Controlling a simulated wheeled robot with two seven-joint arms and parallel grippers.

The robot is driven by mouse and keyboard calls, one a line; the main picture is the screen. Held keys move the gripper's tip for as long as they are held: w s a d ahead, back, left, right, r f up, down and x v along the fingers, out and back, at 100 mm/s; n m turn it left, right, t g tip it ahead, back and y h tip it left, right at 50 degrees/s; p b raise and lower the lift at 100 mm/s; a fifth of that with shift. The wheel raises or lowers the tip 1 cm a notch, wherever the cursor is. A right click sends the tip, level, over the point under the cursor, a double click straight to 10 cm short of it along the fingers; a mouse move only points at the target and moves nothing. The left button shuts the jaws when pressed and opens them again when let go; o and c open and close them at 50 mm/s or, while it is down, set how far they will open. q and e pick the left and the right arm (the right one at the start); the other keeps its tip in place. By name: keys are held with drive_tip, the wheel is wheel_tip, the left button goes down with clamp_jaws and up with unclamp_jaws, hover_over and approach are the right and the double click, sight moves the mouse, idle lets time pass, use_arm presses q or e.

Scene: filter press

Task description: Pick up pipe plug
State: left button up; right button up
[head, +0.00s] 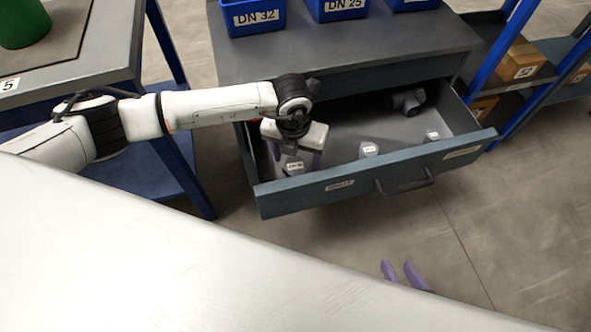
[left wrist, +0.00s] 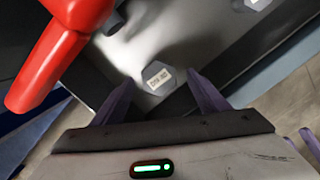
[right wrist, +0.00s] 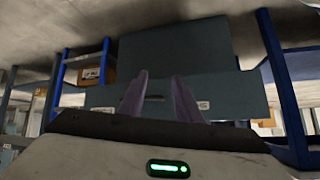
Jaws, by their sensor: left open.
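Grey pipe plugs with white labels lie in the open drawer (head: 350,188). One plug (head: 293,168) is at the drawer's left front, below my left gripper (head: 294,152). In the left wrist view this plug (left wrist: 160,78) sits just ahead of the open fingers of my left gripper (left wrist: 163,98), roughly centred between them; no contact shows. A second plug (head: 368,150) and a third plug (head: 432,135) lie further right. My right gripper (head: 402,272) is outside the drawer, with its purple fingers apart and empty in the right wrist view (right wrist: 158,85).
A grey pipe fitting (head: 408,101) lies at the drawer's back right. A large red part (left wrist: 65,45) crosses the left wrist view's upper left. Blue bins (head: 252,16) stand on the cabinet top. A table (head: 100,45) is at left, a blue-framed shelf (head: 515,60) at right.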

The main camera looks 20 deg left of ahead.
sight(296, 166)
use_arm(q)
wheel_tip(296, 166, down, 4)
drive_tip(key=shift+a+f+b, duration=0.1)
drive_tip(key=shift+a+b, duration=0.05)
drive_tip(key=shift+b, duration=0.3)
drive_tip(key=shift+c, duration=0.4)
drive_tip(key=c, duration=1.1)
drive_tip(key=shift+c, duration=0.4)
